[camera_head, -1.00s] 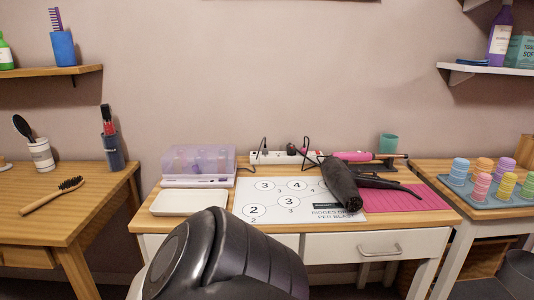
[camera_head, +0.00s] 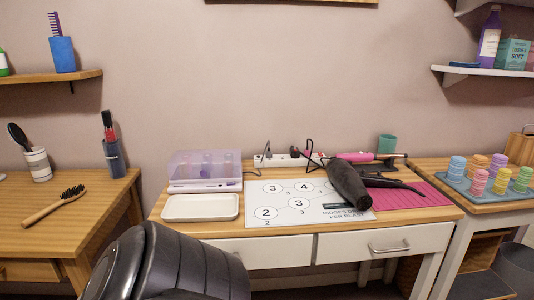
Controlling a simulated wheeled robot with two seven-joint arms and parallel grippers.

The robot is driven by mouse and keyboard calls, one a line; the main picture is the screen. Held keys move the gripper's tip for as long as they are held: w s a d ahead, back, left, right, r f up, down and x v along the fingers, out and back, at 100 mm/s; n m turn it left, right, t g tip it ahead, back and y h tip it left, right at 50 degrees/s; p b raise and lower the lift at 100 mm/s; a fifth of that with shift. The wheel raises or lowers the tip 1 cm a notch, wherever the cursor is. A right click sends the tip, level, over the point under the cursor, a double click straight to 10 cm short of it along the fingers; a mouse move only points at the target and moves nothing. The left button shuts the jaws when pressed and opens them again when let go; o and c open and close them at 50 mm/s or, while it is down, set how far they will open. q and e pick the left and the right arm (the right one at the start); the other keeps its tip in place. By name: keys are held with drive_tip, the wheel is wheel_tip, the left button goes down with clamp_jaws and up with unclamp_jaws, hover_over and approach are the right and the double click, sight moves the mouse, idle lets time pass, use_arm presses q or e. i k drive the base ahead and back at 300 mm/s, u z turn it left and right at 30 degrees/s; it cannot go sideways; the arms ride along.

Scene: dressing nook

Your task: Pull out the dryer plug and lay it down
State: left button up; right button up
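The black hair dryer (camera_head: 347,184) lies across the right part of the white printed sheet (camera_head: 262,213) on the middle table. A white power strip (camera_head: 277,160) lies along the back of the table with plugs in it. A dark plug (camera_head: 295,151) with a cable sits on the strip right of its middle, and another cable rises from its left end. I cannot tell for sure which plug is the dryer's. Neither of my grippers is in view.
A white tray (camera_head: 200,207) and a lilac case (camera_head: 203,170) are at the left. A pink styling tool (camera_head: 358,156) rests above a pink mat (camera_head: 415,195). Coloured rollers (camera_head: 479,182) stand at the right.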

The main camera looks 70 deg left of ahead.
sight(294, 155)
drive_tip(key=u, duration=1.45)
